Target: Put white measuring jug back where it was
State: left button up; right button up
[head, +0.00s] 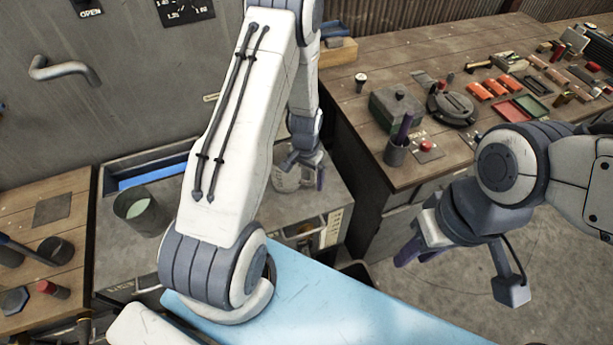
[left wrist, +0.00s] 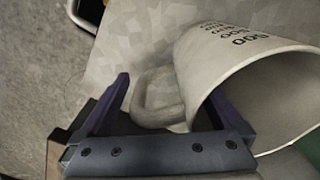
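The white measuring jug (head: 287,180) is on the grey cabinet top, partly hidden behind my left arm and gripper in the head view. In the left wrist view the jug (left wrist: 250,75) shows large, with dark printed numbers and its open mouth toward the lower right. Its handle (left wrist: 152,98) lies between my left fingers. My left gripper (head: 306,172) is at the jug; its fingers (left wrist: 170,105) stand apart, with gaps beside the handle. My right gripper (head: 417,257) is empty over the floor at right, fingers apart.
A grey-green pot (head: 140,212) stands on the cabinet (head: 115,240) left of my left arm. A wooden workbench (head: 345,115) with a tool pot (head: 397,150), a green box (head: 396,108) and several tools is behind at right. Another wooden bench (head: 75,205) is at left.

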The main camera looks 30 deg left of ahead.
pick_arm(q)
jog(key=shift+r, duration=0.3)
jog(key=shift+w+r, duration=0.1)
jog(key=shift+r, duration=0.2)
notch_tip(320, 180, up, 11)
jog(key=b, duration=0.2)
jog(key=shift+f+b, duration=0.15)
jog(key=shift+b, duration=0.25)
jog(key=s+d+r+m, duration=0.25)
jog(key=d+r, duration=0.25)
jog(key=d, duration=0.3)
jog(key=s+d+r+m, duration=0.1)
jog(key=s+d+r, duration=0.1)
jog(key=s+d, duration=0.2)
jog(key=s+d+r+m, duration=0.1)
jog(key=s+d+r, duration=0.2)
jog(key=s, duration=0.6)
jog(key=s+d+r+m+h, duration=0.1)
jog(key=s+d+r, duration=0.2)
jog(key=s, duration=0.4)
jog(key=shift+s+d+m, duration=0.15)
jog(key=shift+d+m, duration=0.2)
jog(key=shift+d, duration=0.5)
